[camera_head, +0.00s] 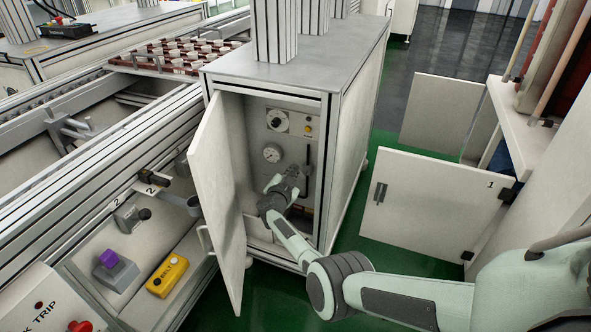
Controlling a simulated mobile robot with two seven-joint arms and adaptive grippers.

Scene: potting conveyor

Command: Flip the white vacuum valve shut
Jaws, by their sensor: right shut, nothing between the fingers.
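The open cabinet (345,110) stands in the middle of the head view, with its door (217,190) swung out to the left. Its inner panel carries a round gauge (272,153), a dial (276,120) and a small orange button (308,130). A dark vertical pipe or bar (308,160) runs at the right of the panel. My right gripper (291,176) is inside the cabinet opening, below and right of the gauge, shut and empty. I cannot make out the white vacuum valve; my gripper and wrist cover the lower panel. My left gripper is out of view.
The conveyor frame (90,160) runs along the left. A yellow box (167,275) and a purple-topped box (115,268) sit on its side panel. A second open door (430,205) stands at the right. Green floor (385,150) lies between cabinet and door.

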